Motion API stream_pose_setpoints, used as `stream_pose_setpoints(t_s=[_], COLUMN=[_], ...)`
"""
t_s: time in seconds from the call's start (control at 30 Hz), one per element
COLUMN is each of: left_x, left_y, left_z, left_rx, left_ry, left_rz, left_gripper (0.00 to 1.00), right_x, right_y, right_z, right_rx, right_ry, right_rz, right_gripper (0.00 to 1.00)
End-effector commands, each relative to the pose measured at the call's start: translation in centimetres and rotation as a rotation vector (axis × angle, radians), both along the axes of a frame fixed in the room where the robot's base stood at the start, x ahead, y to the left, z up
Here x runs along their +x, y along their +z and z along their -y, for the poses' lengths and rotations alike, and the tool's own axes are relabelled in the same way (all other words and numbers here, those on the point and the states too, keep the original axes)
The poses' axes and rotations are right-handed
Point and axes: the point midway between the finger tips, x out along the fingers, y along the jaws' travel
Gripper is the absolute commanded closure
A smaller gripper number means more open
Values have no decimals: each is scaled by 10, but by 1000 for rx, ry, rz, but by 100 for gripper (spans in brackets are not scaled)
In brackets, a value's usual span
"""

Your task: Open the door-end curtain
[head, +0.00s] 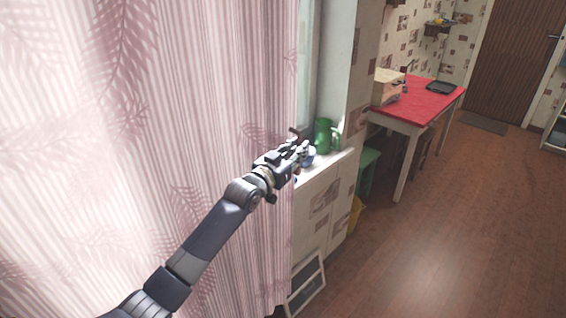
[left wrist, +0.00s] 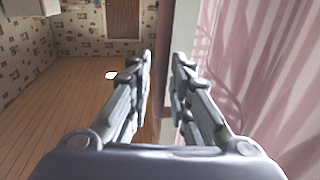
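A pink striped curtain (head: 222,90) with leaf prints hangs over the left half of the head view. Its right edge hangs beside the window opening. My left arm crosses in front of the curtain, and my left gripper (head: 302,148) is at that right edge, in front of the window sill. In the left wrist view, the gripper (left wrist: 162,62) has a gap between its two fingers, and I see no cloth held there. The curtain (left wrist: 265,70) is to the right of the fingers in that view. Whether the gripper touches the cloth, I cannot tell. My right gripper is not in view.
A green mug (head: 323,135) stands on the window sill (head: 325,165), close behind my left gripper. A pale framed panel (head: 306,288) leans low by the wall. A red-topped table (head: 425,101) and a brown door (head: 513,55) are farther back. The wooden floor at right is clear.

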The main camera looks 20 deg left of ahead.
Motion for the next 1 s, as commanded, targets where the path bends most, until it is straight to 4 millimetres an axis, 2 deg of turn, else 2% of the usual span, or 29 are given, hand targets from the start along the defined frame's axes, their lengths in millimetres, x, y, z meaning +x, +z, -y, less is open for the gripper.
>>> stream_pose_setpoints(t_s=[0.3, 0.5, 0.7, 1.0], left_x=[-58, -85, -98, -99], left_y=[-1, -1, -1, 0], left_z=[-9, -12, -15, -15], left_rx=[2, 2, 2, 2], left_ry=[0, -1, 0, 0], left_rz=[-2, -3, -2, -1], left_gripper=[81, 81, 81, 81], right_x=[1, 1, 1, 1], right_y=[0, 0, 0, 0], right_z=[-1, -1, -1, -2], right_rx=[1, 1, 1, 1], right_ry=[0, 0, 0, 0], right_rz=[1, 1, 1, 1], right_gripper=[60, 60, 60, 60])
